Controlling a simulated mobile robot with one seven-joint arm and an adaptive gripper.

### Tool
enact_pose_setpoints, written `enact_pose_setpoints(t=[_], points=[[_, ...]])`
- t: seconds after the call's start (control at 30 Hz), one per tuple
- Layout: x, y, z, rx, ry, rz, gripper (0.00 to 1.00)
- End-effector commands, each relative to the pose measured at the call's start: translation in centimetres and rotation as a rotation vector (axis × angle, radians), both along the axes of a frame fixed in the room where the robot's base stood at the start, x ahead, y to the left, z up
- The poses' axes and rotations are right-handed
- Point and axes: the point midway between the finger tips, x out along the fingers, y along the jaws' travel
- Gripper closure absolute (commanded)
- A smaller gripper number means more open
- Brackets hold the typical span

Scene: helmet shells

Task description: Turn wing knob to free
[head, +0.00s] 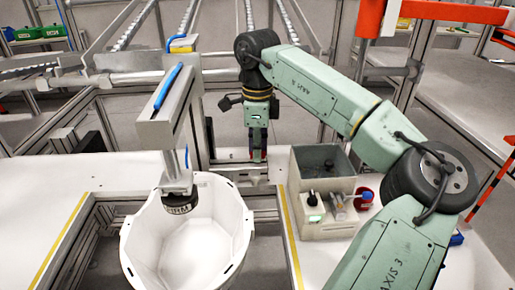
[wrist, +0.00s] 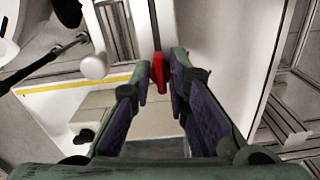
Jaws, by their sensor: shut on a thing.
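The wing knob (wrist: 158,72) is a small red piece between my fingertips in the wrist view. My gripper (wrist: 160,84) is shut on it, one dark finger on each side. In the head view my gripper (head: 257,155) points down at the back edge of the white table, right of the clamp fixture; the knob cannot be made out there. The knob's exact turn angle cannot be told. A white helmet shell (head: 234,232) sits open side up, below the grey fixture arm (head: 168,115) with its blue handle.
Metal frame posts and roller rails stand behind. The white table (head: 60,205) at left is mostly clear.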

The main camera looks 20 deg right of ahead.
Motion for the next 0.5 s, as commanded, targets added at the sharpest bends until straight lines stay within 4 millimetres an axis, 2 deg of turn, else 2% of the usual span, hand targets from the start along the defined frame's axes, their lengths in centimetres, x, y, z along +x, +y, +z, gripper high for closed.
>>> enact_pose_setpoints(t=[0.1,0.13,0.4,0.5], points=[[0.1,-0.04,0.13,-0.001,-0.005,-0.002,1.0],[0.1,-0.04,0.13,-0.001,-0.005,-0.002,0.82],[0.05,-0.02,0.06,0.0,-0.003,-0.001,0.64],[0.05,-0.01,0.05,0.0,-0.002,-0.001,0.64]])
